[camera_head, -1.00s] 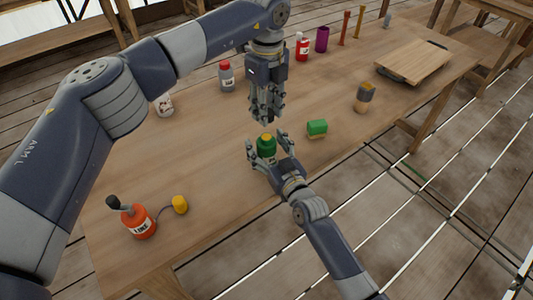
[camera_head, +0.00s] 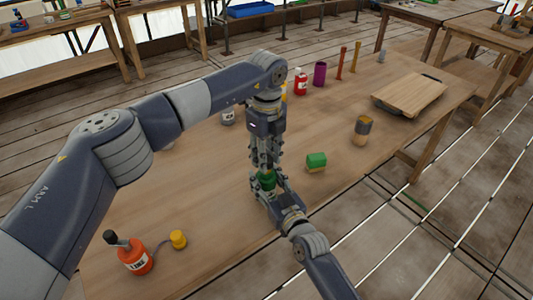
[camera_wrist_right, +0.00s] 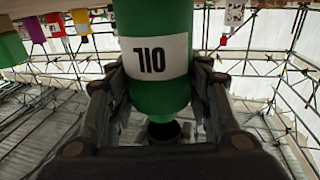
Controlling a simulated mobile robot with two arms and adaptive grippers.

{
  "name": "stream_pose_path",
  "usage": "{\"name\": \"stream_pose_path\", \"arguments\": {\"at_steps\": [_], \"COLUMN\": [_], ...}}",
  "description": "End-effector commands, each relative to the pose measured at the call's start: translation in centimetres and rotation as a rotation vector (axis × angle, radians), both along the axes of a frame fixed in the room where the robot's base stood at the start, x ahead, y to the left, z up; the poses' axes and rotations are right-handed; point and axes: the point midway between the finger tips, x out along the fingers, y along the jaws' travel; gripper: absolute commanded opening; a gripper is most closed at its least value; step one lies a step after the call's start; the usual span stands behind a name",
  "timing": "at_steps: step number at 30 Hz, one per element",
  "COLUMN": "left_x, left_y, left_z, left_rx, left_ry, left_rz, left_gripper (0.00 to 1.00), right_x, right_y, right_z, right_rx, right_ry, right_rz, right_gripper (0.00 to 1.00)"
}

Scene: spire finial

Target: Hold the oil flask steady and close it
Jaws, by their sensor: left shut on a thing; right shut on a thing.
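The green oil flask (camera_head: 267,181) stands upright near the table's front edge, mostly hidden by both grippers. The right wrist view shows its green body (camera_wrist_right: 160,100) close up, with a white label whose lettering appears upside down. My right gripper (camera_head: 267,188) is shut on the flask's body from the front; its fingers flank the flask in the right wrist view (camera_wrist_right: 160,110). My left gripper (camera_head: 266,166) points straight down and is shut on the top of the flask. The yellow cap is hidden between its fingers.
A green block (camera_head: 316,162) lies just right of the grippers. An orange-red oiler (camera_head: 134,257) and a yellow knob (camera_head: 178,239) are at front left. A grey-yellow jar (camera_head: 362,130), cutting board (camera_head: 409,94), red bottle (camera_head: 301,84) and purple cylinder (camera_head: 320,73) stand farther back on the table.

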Motion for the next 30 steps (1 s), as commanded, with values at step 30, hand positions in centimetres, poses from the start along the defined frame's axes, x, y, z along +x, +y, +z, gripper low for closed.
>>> {"name": "stream_pose_path", "arguments": {"at_steps": [30], "left_x": [0.0], "left_y": [-0.1], "left_z": [-2.5], "left_rx": [0.0], "left_ry": [0.001], "left_rz": [-0.004], "left_gripper": [0.21], "right_x": [0.0], "right_y": [0.0], "right_z": [-0.1], "right_rx": [-0.002], "right_ry": [0.001], "right_rz": [0.0], "right_gripper": [0.03]}}
